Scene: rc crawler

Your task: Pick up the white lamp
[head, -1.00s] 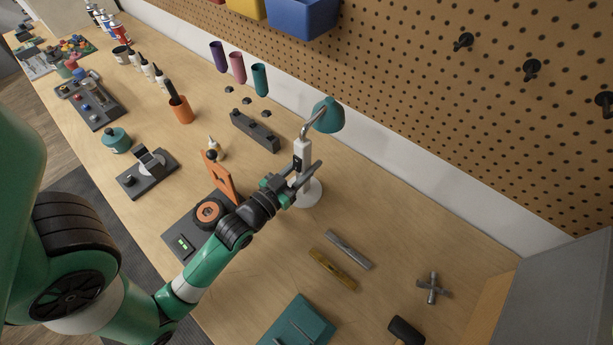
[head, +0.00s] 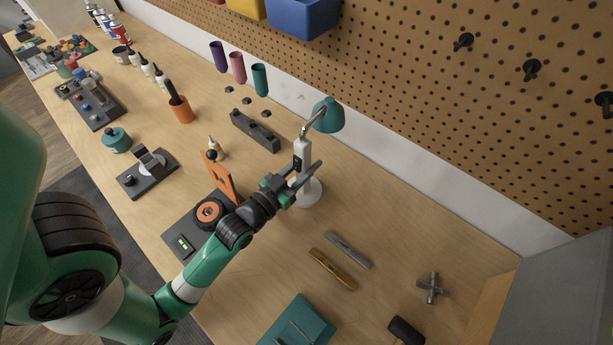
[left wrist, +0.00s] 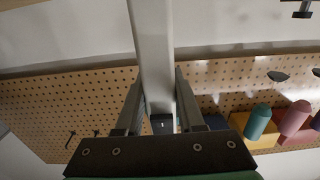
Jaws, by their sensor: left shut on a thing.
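The white lamp (head: 303,152) stands upright on the bench, with a white post, a round white base and a teal shade on a bent arm at the top. My left gripper (head: 302,177) is shut on the post, a little above the base. In the left wrist view, the pale post (left wrist: 152,50) runs up between the two fingers of my left gripper (left wrist: 160,100). The base is partly hidden by the gripper. I cannot tell whether the base is lifted off the bench. My right gripper is not in view.
An orange bracket with a black wheel (head: 211,212) is close to my left wrist. A dark rail block (head: 255,131) lies behind the lamp. Gold (head: 332,268) and grey (head: 348,249) bars lie in front. The pegboard (head: 480,110) rises behind.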

